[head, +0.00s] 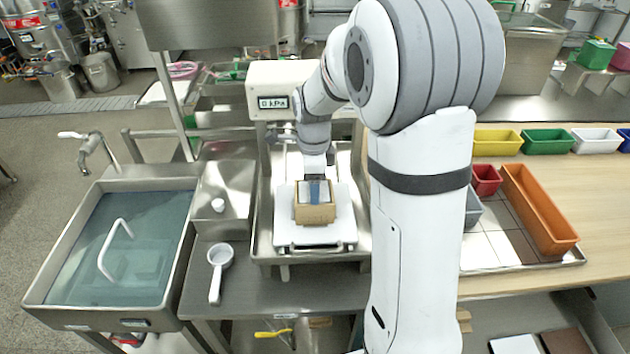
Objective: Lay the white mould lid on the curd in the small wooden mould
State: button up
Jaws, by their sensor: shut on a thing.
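The small wooden mould (315,214) stands upright on a white board (286,236) under the press, left of my arm. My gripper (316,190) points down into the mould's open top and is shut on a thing. A small pale patch that looks like the white mould lid (305,188) shows at the mould's top beside the fingers. The fingers hide much of it, and I cannot tell whether it touches the curd. The curd itself is hidden.
The press head with a "0 kPa" display (274,103) stands close behind my wrist. A water-filled sink (130,245) is at left. A white ladle (219,258) lies on the steel bench. An orange trough (540,210) and a red bin (486,180) are at right.

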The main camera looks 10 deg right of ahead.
dwell(0.3)
jog(key=o, duration=1.1)
jog(key=shift+f, duration=0.1)
jog(key=shift+o, duration=0.3)
jog(key=shift+o, duration=0.7)
jog(key=shift+r+p, duration=2.55)
jog(key=shift+r, duration=1)
jog(key=shift+r, duration=0.1)
